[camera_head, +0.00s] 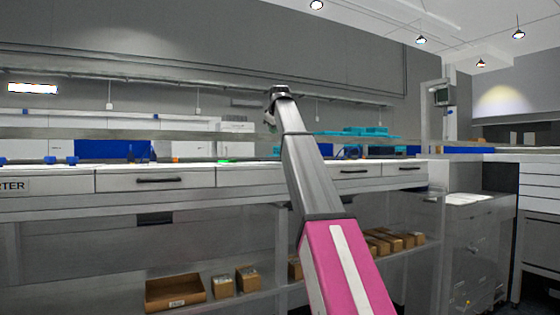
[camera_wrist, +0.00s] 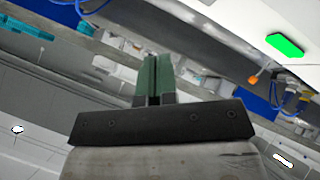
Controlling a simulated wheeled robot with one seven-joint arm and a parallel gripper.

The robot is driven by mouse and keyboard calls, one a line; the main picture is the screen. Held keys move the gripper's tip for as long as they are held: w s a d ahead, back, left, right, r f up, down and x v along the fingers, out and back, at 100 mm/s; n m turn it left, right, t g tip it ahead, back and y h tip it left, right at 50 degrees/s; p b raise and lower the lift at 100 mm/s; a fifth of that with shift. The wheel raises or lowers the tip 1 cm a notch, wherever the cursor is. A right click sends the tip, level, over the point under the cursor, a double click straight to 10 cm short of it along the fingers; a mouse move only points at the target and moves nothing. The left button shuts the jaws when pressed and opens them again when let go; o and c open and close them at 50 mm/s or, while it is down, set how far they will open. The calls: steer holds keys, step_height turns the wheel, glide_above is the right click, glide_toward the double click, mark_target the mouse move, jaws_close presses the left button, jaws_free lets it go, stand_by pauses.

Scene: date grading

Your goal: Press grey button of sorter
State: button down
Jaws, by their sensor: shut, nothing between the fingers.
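My gripper (camera_wrist: 154,60) is shut, its two dark green fingers side by side with nothing between them. In the head view my arm reaches up and forward over the bench, and its far end hides the fingers. I cannot make out a grey button or the sorter's body for certain in either view. A bright green lit bar (camera_wrist: 285,45) is at the upper right of the wrist view, apart from the fingers; a small green patch (camera_head: 225,161) shows on the bench in the head view.
The long bench has grey drawers (camera_head: 155,181) and a back shelf. Blue panels (camera_head: 105,149) and teal trays (camera_head: 360,132) stand along it. Cardboard boxes (camera_head: 175,291) sit on the lower shelf. A grey cabinet (camera_head: 470,250) stands at the right. An orange knob (camera_wrist: 253,79) is near the green bar.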

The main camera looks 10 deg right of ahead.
steer(key=d, duration=0.3)
steer(key=shift+s, duration=0.4)
steer(key=shift+f, duration=4.4)
steer(key=shift+f, duration=0.1)
steer(key=shift+f, duration=0.3)
steer(key=shift+f, duration=0.45)
steer(key=shift+r, duration=0.9)
